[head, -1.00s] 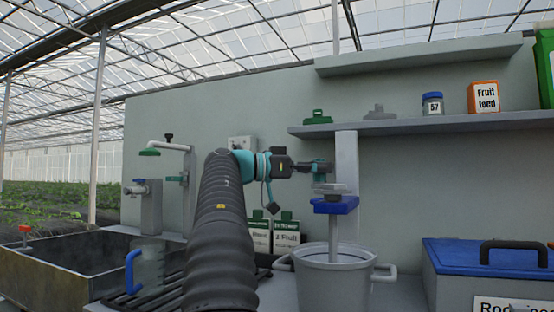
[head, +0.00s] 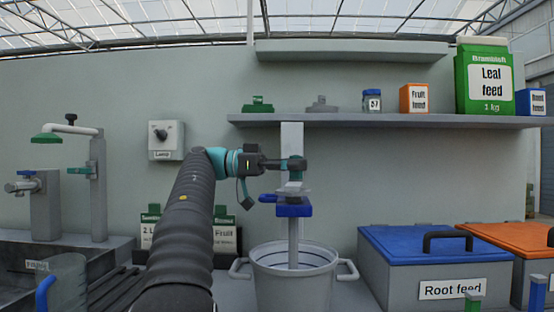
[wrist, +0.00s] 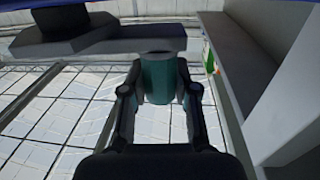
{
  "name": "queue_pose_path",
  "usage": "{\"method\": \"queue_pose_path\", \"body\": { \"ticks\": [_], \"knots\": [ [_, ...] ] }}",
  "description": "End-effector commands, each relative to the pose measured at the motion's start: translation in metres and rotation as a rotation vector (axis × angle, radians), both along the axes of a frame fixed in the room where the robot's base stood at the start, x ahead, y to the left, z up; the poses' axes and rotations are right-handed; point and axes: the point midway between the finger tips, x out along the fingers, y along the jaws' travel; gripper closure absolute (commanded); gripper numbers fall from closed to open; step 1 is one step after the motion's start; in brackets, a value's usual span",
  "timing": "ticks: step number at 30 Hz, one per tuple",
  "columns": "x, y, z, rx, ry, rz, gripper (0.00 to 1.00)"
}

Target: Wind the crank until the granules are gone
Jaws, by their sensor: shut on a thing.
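The mixer has a blue head (head: 294,211) with a grey crank piece (head: 292,188) on top and a grey shaft (head: 293,243) running down into a grey two-handled bucket (head: 295,287). My gripper (head: 293,165) is just above the blue head, in front of the grey upright post. In the wrist view my gripper (wrist: 158,92) has its fingers on both sides of a teal upright grip (wrist: 155,80), apparently the crank handle, and is shut on it. The bucket's pale inside wall shows, but its contents and any granules are hidden.
A shelf (head: 400,120) with feed containers runs above and right of my gripper. A blue-lidded bin (head: 415,245) stands right of the bucket. A tap post (head: 98,190) and a clear jug (head: 68,280) are at left. A wall switch box (head: 166,140) is behind my arm.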

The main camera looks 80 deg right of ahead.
Motion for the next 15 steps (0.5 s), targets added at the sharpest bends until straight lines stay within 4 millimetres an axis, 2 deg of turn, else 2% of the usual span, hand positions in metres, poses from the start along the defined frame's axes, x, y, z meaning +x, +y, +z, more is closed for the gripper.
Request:
{"method": "queue_pose_path", "body": {
  "ticks": [4, 15],
  "knots": [
    [-0.0039, -0.0005, -0.0006, 0.002, 0.0, -0.017, 1.0],
    [0.0005, 0.0002, -0.001, 0.002, 0.0, -0.011, 1.0]
  ]
}}
